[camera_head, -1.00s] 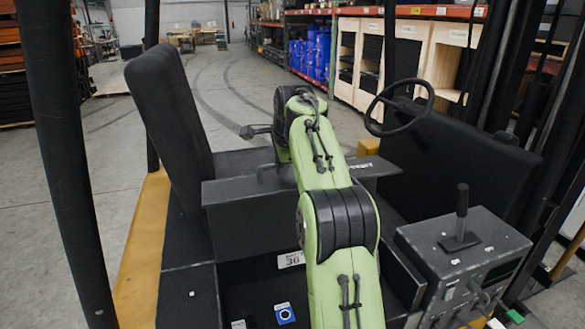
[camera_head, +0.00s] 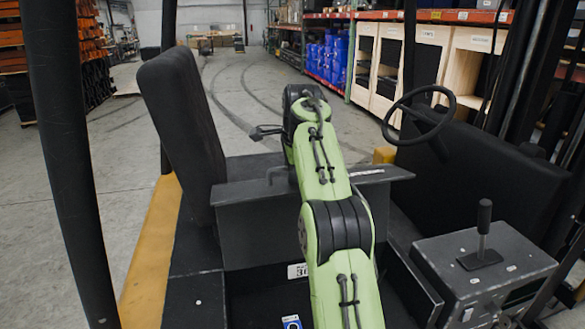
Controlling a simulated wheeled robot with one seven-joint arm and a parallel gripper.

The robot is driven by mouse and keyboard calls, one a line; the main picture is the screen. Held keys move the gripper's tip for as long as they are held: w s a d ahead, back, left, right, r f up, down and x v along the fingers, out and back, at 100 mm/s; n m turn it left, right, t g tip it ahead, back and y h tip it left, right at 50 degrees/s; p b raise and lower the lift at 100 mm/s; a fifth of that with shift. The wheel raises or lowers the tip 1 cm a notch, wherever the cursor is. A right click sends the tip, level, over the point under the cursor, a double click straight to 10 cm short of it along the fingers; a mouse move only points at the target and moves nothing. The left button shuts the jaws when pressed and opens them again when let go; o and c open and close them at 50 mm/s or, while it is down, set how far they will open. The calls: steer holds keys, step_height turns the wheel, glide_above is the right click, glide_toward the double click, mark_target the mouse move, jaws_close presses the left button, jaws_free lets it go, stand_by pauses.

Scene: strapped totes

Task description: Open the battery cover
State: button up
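The battery cover appears to be the dark grey box-like hood (camera_head: 258,228) between the seat and the steering wheel. Its flat top looks level and shut down. A small bent handle (camera_head: 278,173) stands on the top, left of my arm. My green arm reaches forward over the hood and hides its middle. My gripper (camera_head: 262,132) is at the arm's far end, pointing left, apparently above and beyond the handle and apart from it. Nothing shows in it, and its fingers are too small and dark to tell open from shut.
A black seat back (camera_head: 182,115) rises at left. A steering wheel (camera_head: 419,116) stands at right, with a lever box (camera_head: 480,270) nearer me. A dark post (camera_head: 62,150) stands in the left foreground. Open floor (camera_head: 130,150) lies beyond the vehicle.

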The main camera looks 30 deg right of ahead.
steer(key=shift+v, duration=1.35)
steer(key=s+a+b, duration=0.3)
steer(key=s+b, duration=0.5)
steer(key=s, duration=0.3)
steer(key=shift+s+a, duration=0.2)
steer(key=shift+s, duration=0.1)
steer(key=shift+r, duration=0.1)
